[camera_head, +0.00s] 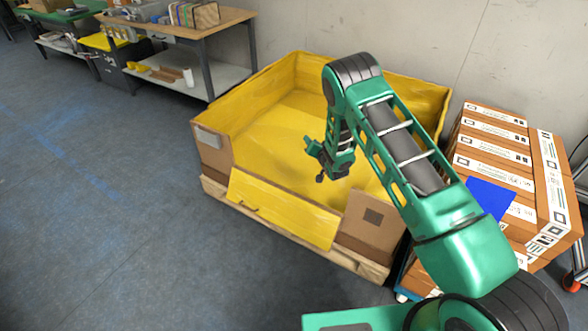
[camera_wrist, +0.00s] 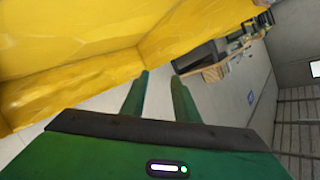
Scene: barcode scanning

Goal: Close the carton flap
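The carton (camera_head: 218,150) is a large brown box with a yellow inside, and it stands open at the top. Its front flap (camera_head: 283,212) hangs folded down and outward, with its yellow face up and a small dark handle-like mark near its left end. My gripper (camera_head: 308,146) is over the carton's interior, behind the flap and apart from it. In the wrist view my gripper's two green fingers (camera_wrist: 160,92) are spread, with nothing between them. Yellow carton surfaces (camera_wrist: 70,60) fill the left and top of that view.
The carton rests on a wooden pallet (camera_head: 215,188). Stacked brown-and-white boxes (camera_head: 540,180) stand close on its right, with a blue sheet (camera_head: 490,197) on them. A workbench (camera_head: 235,18) is behind left. The floor (camera_head: 110,240) at front left is clear.

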